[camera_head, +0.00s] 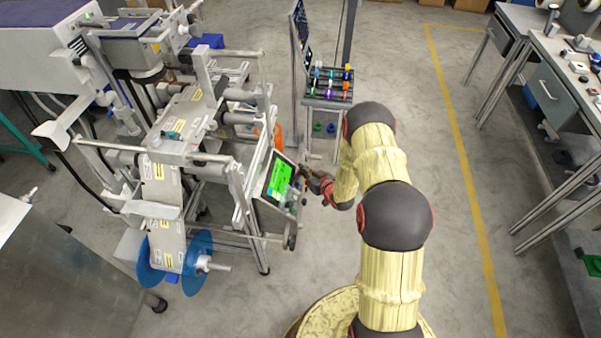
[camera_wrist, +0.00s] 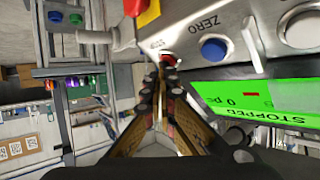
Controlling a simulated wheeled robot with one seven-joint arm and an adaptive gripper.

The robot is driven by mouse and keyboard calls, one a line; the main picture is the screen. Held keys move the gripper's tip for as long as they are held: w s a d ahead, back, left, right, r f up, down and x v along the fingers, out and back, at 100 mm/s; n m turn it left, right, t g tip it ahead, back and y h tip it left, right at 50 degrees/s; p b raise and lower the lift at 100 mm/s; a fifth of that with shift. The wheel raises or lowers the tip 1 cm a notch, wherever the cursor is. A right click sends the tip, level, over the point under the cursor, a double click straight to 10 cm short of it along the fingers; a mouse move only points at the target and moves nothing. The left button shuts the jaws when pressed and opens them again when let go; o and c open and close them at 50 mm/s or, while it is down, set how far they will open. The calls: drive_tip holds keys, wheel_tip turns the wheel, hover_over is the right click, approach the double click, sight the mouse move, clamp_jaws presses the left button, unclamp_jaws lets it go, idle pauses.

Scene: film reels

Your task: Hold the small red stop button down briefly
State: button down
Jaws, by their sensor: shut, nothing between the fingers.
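The small red stop button (camera_wrist: 168,58) sits on the grey control panel (camera_wrist: 195,22), left of the blue ZERO button (camera_wrist: 214,49) in the wrist view. My gripper (camera_wrist: 165,72) is shut and empty, with its fingertips right at the red button and covering its lower part. I cannot tell whether they press it or only touch it. The panel's green screen (camera_wrist: 250,98) reads STOPPED and 0. In the head view my gripper (camera_head: 312,180) is at the right edge of the panel, by the green screen (camera_head: 280,181); the red button is too small to make out there.
A round silver knob (camera_wrist: 303,28) is right of ZERO. The machine with blue reels (camera_head: 199,262) stands left; a rack of coloured items (camera_head: 330,84) stands behind. Floor to the right is clear.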

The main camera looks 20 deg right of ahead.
drive_tip(key=shift+s+d+r+p, duration=0.35)
drive_tip(key=shift+d+r, duration=0.15)
drive_tip(key=shift+r, duration=0.1)
drive_tip(key=shift+r, duration=0.1)
drive_tip(key=s+d+r+p, duration=0.2)
drive_tip(key=d+r, duration=0.1)
drive_tip(key=shift+r, duration=0.15)
idle(0.4)
idle(0.4)
